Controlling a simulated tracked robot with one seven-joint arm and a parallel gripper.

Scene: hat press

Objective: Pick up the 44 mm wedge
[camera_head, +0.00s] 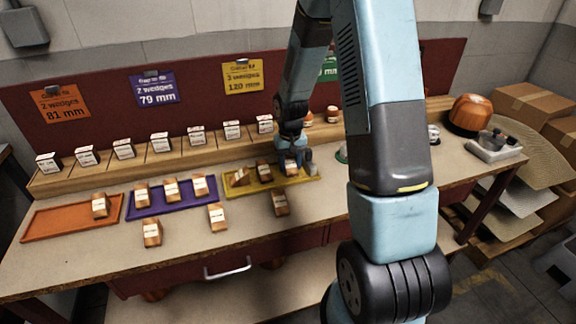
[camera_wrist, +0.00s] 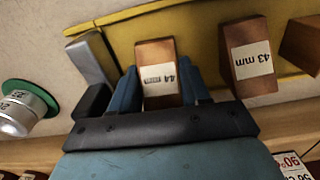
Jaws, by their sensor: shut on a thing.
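The 44 mm wedge (camera_wrist: 155,52) is a brown wooden block with a white label reading 44 mm, in the middle of the wrist view. My gripper (camera_wrist: 160,82) is shut on it, with one blue finger on each side. In the head view my gripper (camera_head: 293,152) is at the right part of the yellow tray (camera_head: 236,191), and the wedge (camera_head: 289,166) is partly hidden by it. I cannot tell whether the wedge touches the tray. A 43 mm wedge (camera_wrist: 238,38) stands beside it, apart from the fingers.
The purple tray (camera_head: 140,212) and orange tray (camera_head: 55,226) hold other wedges, and loose wedges (camera_head: 217,216) lie in front. Labelled blocks (camera_head: 159,143) line the back ledge. A metal cylinder with a green ring (camera_wrist: 25,105) stands left in the wrist view. The front of the bench is mostly clear.

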